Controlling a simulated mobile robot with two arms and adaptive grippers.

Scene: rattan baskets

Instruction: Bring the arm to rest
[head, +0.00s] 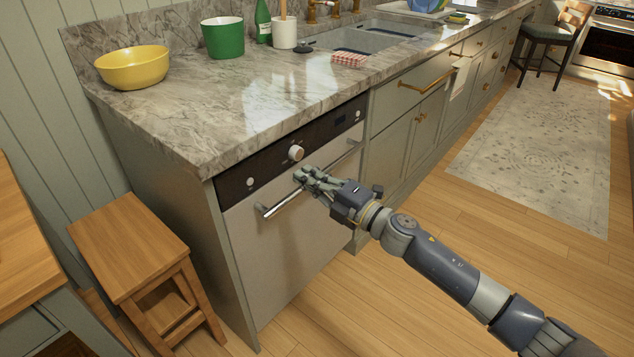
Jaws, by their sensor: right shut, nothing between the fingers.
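My right arm reaches in from the lower right. Its gripper (308,178) is shut and empty, in front of the upper part of the dishwasher (290,245). The fingertips are close to the dishwasher's bar handle (285,203), overlapping it in the picture; I cannot tell whether they touch it. The dishwasher door looks closed. My left gripper is not in view.
A marble counter (190,110) above the dishwasher holds a yellow bowl (133,68), a green pot (223,38) and a red-checked item (348,60). A wooden stool (130,245) stands at the left. Wood floor and a rug (540,150) lie open to the right.

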